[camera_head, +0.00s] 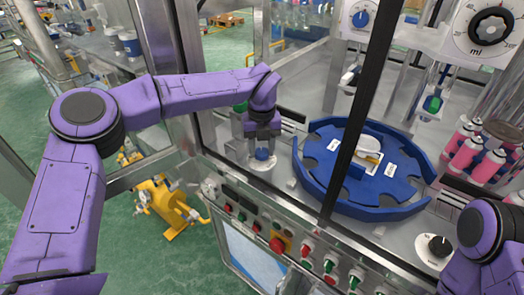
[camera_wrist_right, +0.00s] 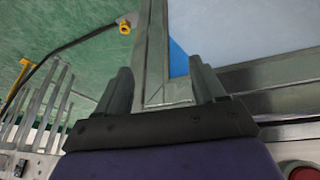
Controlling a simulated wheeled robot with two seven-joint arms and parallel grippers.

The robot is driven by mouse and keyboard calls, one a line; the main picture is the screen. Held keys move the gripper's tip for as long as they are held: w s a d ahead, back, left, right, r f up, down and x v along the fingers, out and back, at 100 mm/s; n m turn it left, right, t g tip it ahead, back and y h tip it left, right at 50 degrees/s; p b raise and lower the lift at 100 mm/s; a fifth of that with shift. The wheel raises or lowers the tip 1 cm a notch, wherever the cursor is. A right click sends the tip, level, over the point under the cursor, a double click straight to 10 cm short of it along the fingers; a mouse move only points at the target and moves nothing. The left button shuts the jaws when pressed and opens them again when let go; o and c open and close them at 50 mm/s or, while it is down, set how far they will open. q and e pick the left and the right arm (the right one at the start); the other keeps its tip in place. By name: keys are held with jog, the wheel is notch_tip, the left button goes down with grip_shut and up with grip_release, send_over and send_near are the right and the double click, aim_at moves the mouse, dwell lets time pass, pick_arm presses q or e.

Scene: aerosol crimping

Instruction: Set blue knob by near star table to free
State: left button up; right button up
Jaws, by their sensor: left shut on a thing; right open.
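The blue knob (camera_head: 261,154) sits on a round white dial plate (camera_head: 262,166) on the machine deck, just left of the blue star table (camera_head: 320,172). My left gripper (camera_head: 262,147) reaches down from above and is shut on the blue knob. The gripper hides the knob's upper part, and the dial marks are too small to read. My right gripper (camera_wrist_right: 163,88) is open and empty in the right wrist view, with a metal frame edge beyond its fingers. In the head view only part of my right arm shows at the lower right.
A black knob (camera_head: 439,246) on a white dial is right of the star table. Pink cans (camera_head: 467,155) stand at the far right. A dark post crosses in front of the star table. A control panel with a red button (camera_head: 277,245) lines the front edge.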

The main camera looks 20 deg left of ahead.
aim_at(262, 151)
dwell(0.5)
pick_arm(q)
jog(key=o, duration=1.1)
jog(key=shift+c, duration=0.2)
notch_tip(262, 151, up, 10)
jog(key=b, duration=0.1)
jog(key=shift+r, duration=0.25)
